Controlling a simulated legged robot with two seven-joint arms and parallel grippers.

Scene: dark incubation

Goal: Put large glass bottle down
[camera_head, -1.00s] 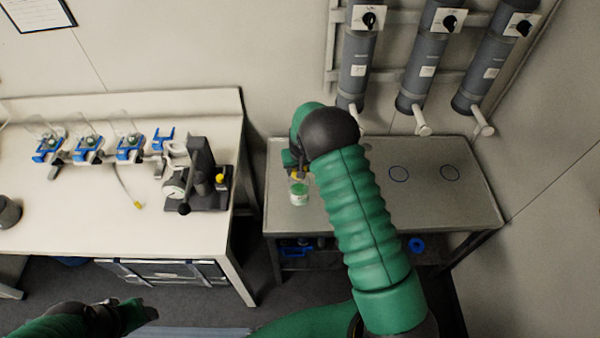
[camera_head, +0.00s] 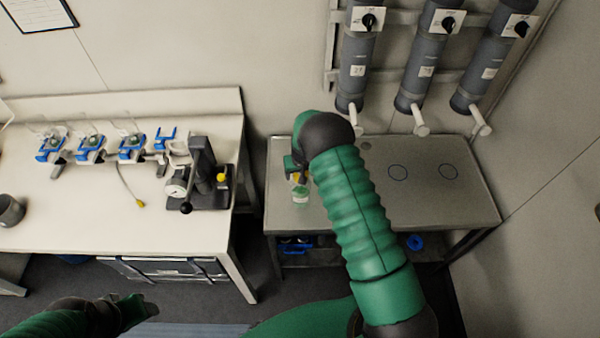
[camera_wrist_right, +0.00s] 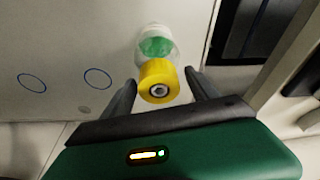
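In the head view my right gripper (camera_head: 297,170) is at the bottle's top, partly hidden by my arm. My left gripper (camera_head: 140,308) is low at the left, away from the tables; its fingers are unclear.
Two marked circles (camera_head: 398,173) (camera_head: 448,171) lie bare on the right part of the grey table. Grey cylinders with spouts (camera_head: 420,70) hang on the wall behind it. A white bench (camera_head: 80,215) at the left holds blue clamps (camera_head: 90,148) and a dark press-like device (camera_head: 203,180).

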